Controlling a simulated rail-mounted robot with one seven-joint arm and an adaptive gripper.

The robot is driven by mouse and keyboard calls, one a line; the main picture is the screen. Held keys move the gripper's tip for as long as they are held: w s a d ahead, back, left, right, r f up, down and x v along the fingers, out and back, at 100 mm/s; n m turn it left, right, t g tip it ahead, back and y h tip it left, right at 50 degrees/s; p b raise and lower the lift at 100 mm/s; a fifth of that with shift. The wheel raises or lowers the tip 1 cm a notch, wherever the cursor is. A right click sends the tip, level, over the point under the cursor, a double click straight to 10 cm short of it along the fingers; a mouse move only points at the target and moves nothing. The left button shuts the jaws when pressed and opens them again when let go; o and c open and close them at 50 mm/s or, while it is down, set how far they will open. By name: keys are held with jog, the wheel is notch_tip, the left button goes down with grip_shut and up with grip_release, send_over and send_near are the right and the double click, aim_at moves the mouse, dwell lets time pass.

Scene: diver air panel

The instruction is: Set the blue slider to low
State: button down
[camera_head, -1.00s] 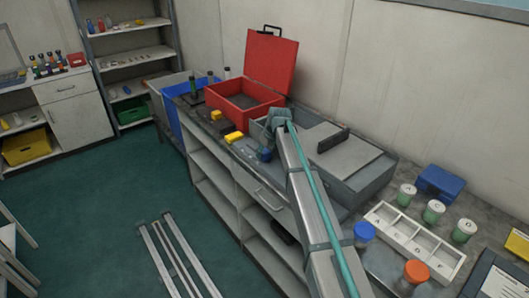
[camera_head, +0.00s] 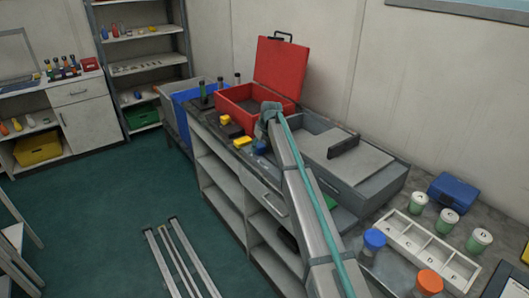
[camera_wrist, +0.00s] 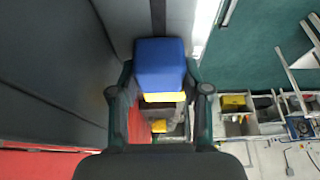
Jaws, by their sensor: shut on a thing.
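The blue slider (camera_head: 260,147) sits on the dark strip along the counter's front edge, close beside a yellow block (camera_head: 243,142). In the wrist view the blue slider (camera_wrist: 160,62) fills the space between my two fingers. My gripper (camera_head: 264,137) is shut on it, reaching down over the strip; it also shows in the wrist view (camera_wrist: 158,88). My arm covers part of the strip on the near side. Any low marking is too small to read.
Another yellow block (camera_head: 225,119) stands farther along the strip. An open red case (camera_head: 233,109) lies behind it, and a grey box (camera_head: 355,188) stands right of my gripper. A white tray (camera_head: 395,228) and several lidded jars are at the right.

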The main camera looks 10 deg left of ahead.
jog(key=c, duration=0.8)
grip_release()
jog(key=shift+w+a, duration=0.2)
jog(key=shift+d+r, duration=0.1)
jog(key=v, duration=1.2)
